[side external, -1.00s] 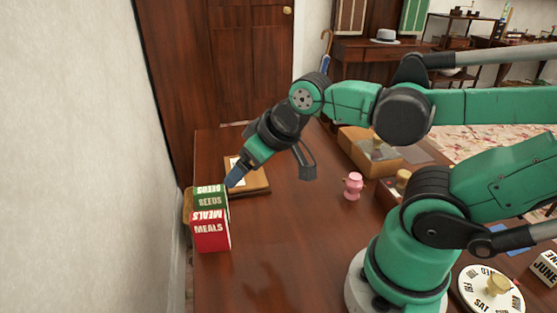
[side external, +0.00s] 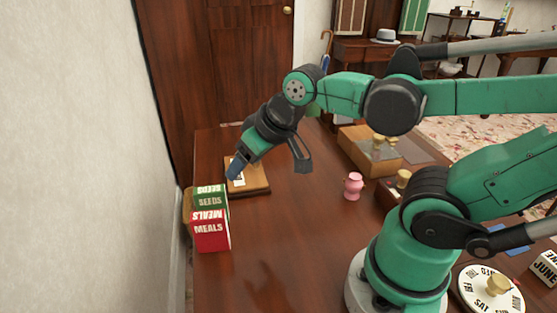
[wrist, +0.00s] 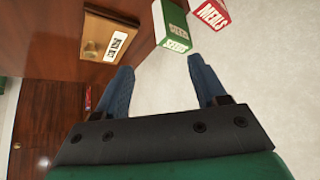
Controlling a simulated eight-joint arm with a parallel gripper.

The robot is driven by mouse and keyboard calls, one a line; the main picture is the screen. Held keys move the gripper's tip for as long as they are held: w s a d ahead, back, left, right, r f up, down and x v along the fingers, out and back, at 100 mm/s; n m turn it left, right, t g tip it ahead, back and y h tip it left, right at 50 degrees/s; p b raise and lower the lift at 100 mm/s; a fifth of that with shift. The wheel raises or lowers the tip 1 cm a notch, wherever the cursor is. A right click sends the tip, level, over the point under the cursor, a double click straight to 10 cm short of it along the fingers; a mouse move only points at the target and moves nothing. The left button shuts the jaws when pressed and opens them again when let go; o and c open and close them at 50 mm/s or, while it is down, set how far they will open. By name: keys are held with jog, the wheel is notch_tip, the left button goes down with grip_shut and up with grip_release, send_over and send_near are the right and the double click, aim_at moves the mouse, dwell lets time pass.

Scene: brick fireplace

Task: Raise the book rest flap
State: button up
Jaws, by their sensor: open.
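The book rest (side external: 262,186) is a flat brown wooden board with a white label, lying at the left part of the table. In the wrist view the book rest (wrist: 95,42) is at the upper left, its flap apparently lying flat. My gripper (side external: 233,173) is beside the board's left part, just above the books in the side view. Its blue fingers hide part of the board. In the wrist view my gripper (wrist: 160,66) is open with nothing between its fingers, and the board is left of them.
A green SEEDS book (side external: 211,201) and a red MEALS book (side external: 211,230) stand at the table's left edge, close to my gripper. The table between the books and pot is clear.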

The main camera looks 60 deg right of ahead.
jog(key=w+d+f+m+g, duration=0.1)
jog(key=w+d+m+g, duration=0.1)
jog(key=w+d+m, duration=0.1)
jog(key=w+d+f+m+g, duration=0.1)
jog(key=w+d+m+g, duration=0.1)
jog(key=d, duration=0.4)
jog(key=w+d+f+m+g, duration=0.2)
jog(key=w+d+m, duration=0.2)
jog(key=d+m, duration=0.1)
jog(key=shift+w+d+f+m+g, duration=0.15)
jog(key=shift+m+g, duration=0.15)
jog(key=shift+m, duration=0.3)
jog(key=shift+w+d+f, duration=0.1)
jog(key=shift+d+f, duration=0.1)
jog(key=shift+f, duration=0.35)
notch_tip(320, 180, down, 5)
jog(key=shift+r, duration=0.1)
grip_shut()
